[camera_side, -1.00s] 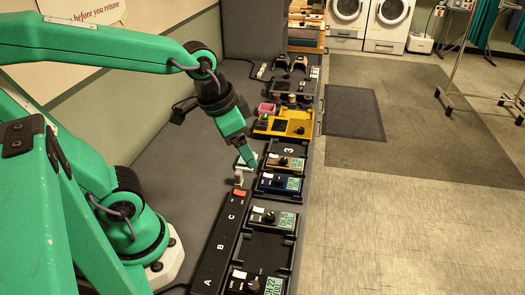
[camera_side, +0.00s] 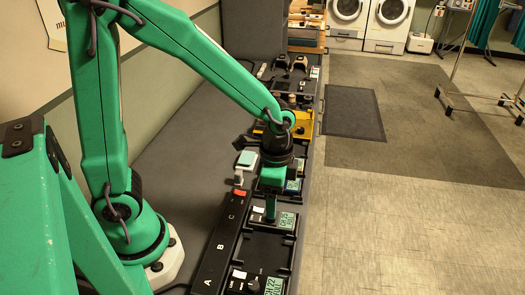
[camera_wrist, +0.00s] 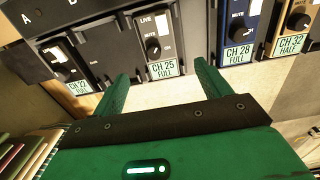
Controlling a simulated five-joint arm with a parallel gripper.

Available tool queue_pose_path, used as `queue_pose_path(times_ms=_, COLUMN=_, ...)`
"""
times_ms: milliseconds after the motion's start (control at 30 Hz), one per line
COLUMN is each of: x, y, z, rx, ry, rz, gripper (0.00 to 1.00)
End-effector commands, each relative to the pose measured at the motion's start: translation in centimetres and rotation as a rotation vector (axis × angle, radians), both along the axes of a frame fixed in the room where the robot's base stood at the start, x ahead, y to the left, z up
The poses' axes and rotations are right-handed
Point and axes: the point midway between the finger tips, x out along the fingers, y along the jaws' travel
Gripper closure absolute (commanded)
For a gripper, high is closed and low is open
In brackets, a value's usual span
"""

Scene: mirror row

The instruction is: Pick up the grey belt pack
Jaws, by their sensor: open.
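A dark grey belt pack (camera_wrist: 140,38) labelled CH 25 FULL, with a knob and white tag, lies in the wrist view between and just beyond my fingertips. In the side view its CH 25 label (camera_side: 287,220) shows at the right of my gripper (camera_side: 270,216), which points down over the pack and hides part of it. My gripper (camera_wrist: 161,70) is open and empty in the wrist view, its fingers spread on either side of the pack's label end. Whether a fingertip touches the pack cannot be told.
A black CH 22 pack (camera_wrist: 61,62) sits to one side, a blue CH 28 pack (camera_wrist: 240,28) and a tan CH 32 pack (camera_wrist: 291,30) to the other. A dark strip lettered A, B, C (camera_side: 222,245) runs alongside. Open floor (camera_side: 400,230) lies at right.

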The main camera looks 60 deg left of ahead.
Motion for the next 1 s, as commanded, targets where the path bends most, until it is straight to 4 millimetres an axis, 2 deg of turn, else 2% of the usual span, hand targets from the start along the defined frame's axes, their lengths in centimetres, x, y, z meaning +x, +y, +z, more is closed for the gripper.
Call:
queue_pose_path(times_ms=233, x=0.0, y=0.0, z=-0.4, rx=0.001, ry=0.002, rz=-0.001, gripper=0.24)
queue_pose_path(times_ms=533, x=-0.1, y=0.0, z=-2.5, rx=0.001, ry=0.004, rz=0.000, gripper=0.24)
queue_pose_path(times_ms=867, x=-0.1, y=0.1, z=-3.1, rx=0.001, ry=0.002, rz=0.000, gripper=0.24)
queue_pose_path(times_ms=1000, x=-0.3, y=0.2, z=-4.2, rx=0.001, ry=0.006, rz=0.001, gripper=0.24)
